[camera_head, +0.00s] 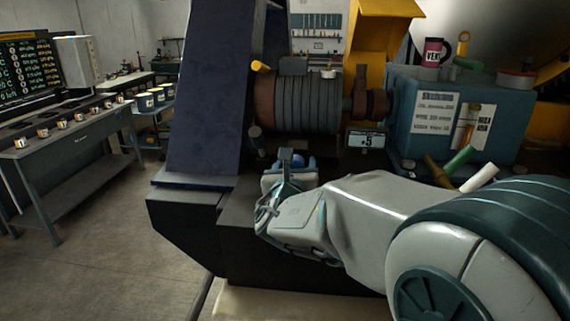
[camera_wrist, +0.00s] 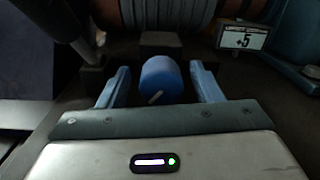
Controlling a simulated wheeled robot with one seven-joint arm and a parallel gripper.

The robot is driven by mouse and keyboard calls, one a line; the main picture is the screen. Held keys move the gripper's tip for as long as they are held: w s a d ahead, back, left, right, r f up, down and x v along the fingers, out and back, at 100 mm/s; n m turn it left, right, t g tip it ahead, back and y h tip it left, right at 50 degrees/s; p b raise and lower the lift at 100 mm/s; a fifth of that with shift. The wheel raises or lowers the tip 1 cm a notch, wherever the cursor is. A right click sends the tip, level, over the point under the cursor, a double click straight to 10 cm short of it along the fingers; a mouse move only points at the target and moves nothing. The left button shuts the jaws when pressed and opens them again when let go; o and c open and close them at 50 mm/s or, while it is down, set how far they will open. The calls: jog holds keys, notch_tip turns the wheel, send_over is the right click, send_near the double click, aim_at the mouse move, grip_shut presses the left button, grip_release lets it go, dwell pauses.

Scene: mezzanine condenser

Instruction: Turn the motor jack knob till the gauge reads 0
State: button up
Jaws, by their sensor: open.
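The motor jack knob (camera_wrist: 161,82) is a blue cylinder with a pale pointer mark on its front. In the wrist view it sits between the two blue fingers of my gripper (camera_wrist: 161,88), with a gap on each side. My gripper is open around the knob. In the head view my gripper (camera_head: 288,170) is at the black base below the ribbed drum, and the knob (camera_head: 298,161) shows only as a small blue patch, mostly hidden by it. The gauge (camera_head: 366,140) is a small display reading +5; it also shows in the wrist view (camera_wrist: 243,40).
The ribbed drum (camera_head: 297,104) stands just behind the knob. A dark blue slanted panel (camera_head: 215,90) rises to the left. A teal motor housing (camera_head: 410,100) with paper labels, a mug (camera_head: 433,54) on top and coloured handles stands right. Open floor lies left.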

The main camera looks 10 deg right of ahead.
jog(key=c, duration=1)
jog(key=b, duration=0.1)
jog(key=m+b, duration=0.1)
jog(key=b, duration=0.1)
jog(key=shift+f+m, duration=0.25)
jog(key=shift+m, duration=0.05)
jog(key=m+b, duration=0.2)
jog(key=b, duration=0.2)
jog(key=shift+r+m+b, duration=0.2)
jog(key=shift+m+b, duration=0.3)
jog(key=o, duration=1)
